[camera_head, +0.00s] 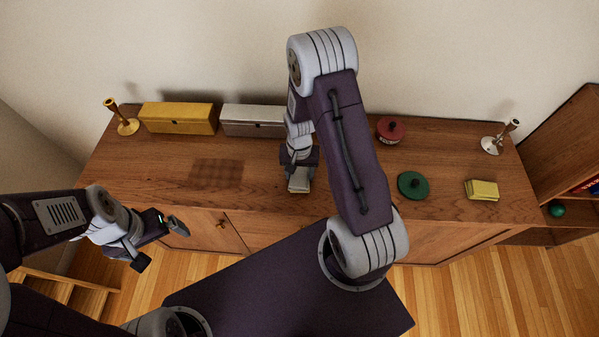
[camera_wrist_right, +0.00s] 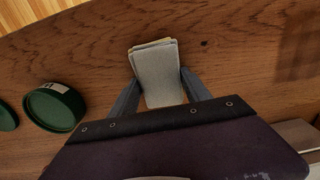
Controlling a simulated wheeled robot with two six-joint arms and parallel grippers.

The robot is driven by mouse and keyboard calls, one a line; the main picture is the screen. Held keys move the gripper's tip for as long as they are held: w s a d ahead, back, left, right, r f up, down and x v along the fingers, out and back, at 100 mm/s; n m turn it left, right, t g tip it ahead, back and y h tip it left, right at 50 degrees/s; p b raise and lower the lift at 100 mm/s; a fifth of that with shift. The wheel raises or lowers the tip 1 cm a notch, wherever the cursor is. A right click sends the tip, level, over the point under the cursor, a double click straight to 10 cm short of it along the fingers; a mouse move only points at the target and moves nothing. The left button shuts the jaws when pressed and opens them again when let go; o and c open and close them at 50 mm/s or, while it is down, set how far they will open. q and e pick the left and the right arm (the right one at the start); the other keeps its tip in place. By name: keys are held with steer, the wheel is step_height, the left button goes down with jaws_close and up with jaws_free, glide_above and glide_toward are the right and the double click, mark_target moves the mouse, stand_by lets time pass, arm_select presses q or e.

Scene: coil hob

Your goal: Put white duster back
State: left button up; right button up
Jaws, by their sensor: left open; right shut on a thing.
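The white duster (camera_wrist_right: 158,75) is a folded, greyish-white cloth between the two fingers of my right gripper (camera_wrist_right: 158,95), over the brown wooden top. In the head view the duster (camera_head: 299,182) shows pale at the tip of my right gripper (camera_head: 299,172), near the front edge of the cabinet. Whether it touches the wood is hard to tell. My left gripper (camera_head: 158,243) is open and empty, in front of the cabinet at the left.
On the cabinet top (camera_head: 150,180) stand a yellow box (camera_head: 178,118), a white box (camera_head: 240,119), candlesticks (camera_head: 127,126) (camera_head: 491,145), a red lidded pot (camera_head: 390,131), a green lid (camera_head: 412,186) and a yellow duster (camera_head: 481,190). A green tin (camera_wrist_right: 55,108) hides behind my right arm in the head view.

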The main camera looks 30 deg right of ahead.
steer(key=shift+s+f, duration=0.1)
steer(key=shift+f, duration=0.1)
steer(key=o, duration=1.2)
